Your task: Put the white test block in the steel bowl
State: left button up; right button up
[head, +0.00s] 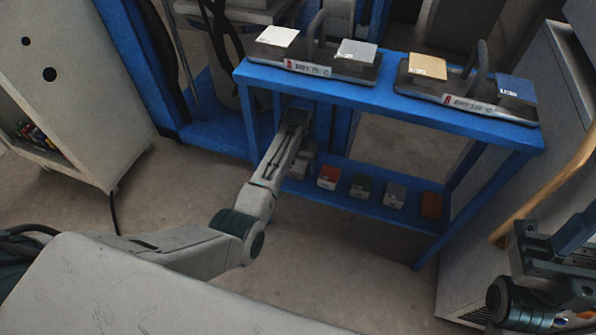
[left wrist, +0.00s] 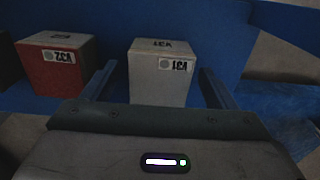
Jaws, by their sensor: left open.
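The white test block (left wrist: 158,75) stands on the blue lower shelf and lies between the finger tips in the left wrist view. In the head view its pale side (head: 298,171) shows partly behind my left arm, at the left end of a row of blocks. My left gripper (head: 300,150) is open, with one finger on each side of the block; I cannot tell whether they touch it. It also shows in the left wrist view (left wrist: 158,88). My right gripper (head: 560,265) is at the right edge, its jaws unclear. I see no steel bowl.
A red block (head: 328,177) stands beside the white one; green (head: 361,186), grey (head: 395,195) and orange (head: 431,205) blocks follow on the shelf. The blue table's upper top (head: 390,98) lies above, with two labelled stands holding tiles. A cabinet (head: 70,95) stands left.

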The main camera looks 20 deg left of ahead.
pick_arm(q)
jog(key=shift+f, duration=0.7)
jog(key=shift+r, duration=0.1)
jog(key=c, duration=1.4)
jog(key=shift+c, duration=0.2)
jog(key=shift+r, duration=0.1)
